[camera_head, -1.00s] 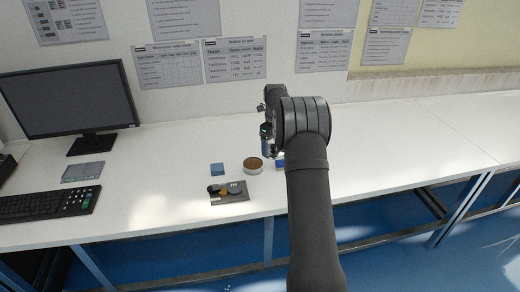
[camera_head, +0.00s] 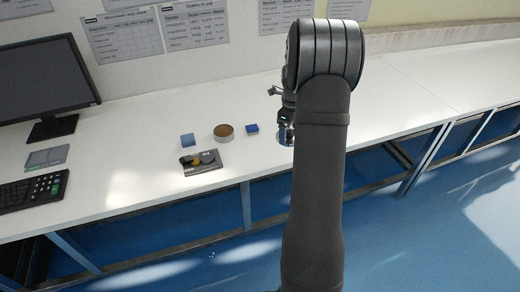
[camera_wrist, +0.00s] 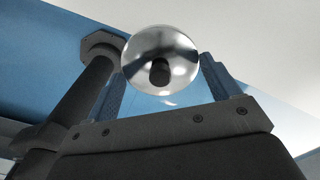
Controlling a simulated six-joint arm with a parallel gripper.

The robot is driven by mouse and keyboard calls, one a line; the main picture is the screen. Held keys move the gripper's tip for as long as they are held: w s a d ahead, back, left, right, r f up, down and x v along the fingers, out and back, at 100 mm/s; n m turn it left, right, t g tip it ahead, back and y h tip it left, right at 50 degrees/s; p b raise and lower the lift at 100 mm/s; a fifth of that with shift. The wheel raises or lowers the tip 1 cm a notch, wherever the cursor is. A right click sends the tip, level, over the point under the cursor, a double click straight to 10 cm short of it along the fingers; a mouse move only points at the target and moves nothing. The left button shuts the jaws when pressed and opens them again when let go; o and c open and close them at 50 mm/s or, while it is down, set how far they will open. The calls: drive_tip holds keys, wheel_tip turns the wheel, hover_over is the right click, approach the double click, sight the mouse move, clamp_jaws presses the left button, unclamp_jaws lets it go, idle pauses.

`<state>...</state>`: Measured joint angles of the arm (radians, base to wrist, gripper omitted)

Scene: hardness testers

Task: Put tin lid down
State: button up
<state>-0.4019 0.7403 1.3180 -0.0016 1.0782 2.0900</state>
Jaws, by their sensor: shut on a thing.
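In the head view the lid (camera_head: 286,134) shows as a shiny piece below my gripper (camera_head: 284,112), partly hidden by my arm. It is near the table's front edge, to the right of the open round tin (camera_head: 224,132), which has a brown inside. I cannot tell whether the lid touches the table.
Blue blocks stand left (camera_head: 188,140) and right (camera_head: 252,128) of the tin. A dark plate (camera_head: 202,162) with small parts lies in front of it. A monitor (camera_head: 45,80) and keyboard (camera_head: 30,190) are at the left. The white table (camera_head: 420,90) is clear to the right.

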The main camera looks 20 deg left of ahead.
drive_tip(key=a+f, duration=0.2)
drive_tip(key=a, duration=0.1)
drive_tip(key=a+f, duration=0.2)
drive_tip(key=a, duration=0.2)
drive_tip(key=a+f, duration=0.3)
drive_tip(key=a, duration=0.1)
drive_tip(key=shift+a, duration=0.1)
drive_tip(key=shift+f, duration=1.95)
drive_tip(key=shift+s+f, duration=0.1)
drive_tip(key=o, duration=0.9)
wheel_tip(320, 180, up, 12)
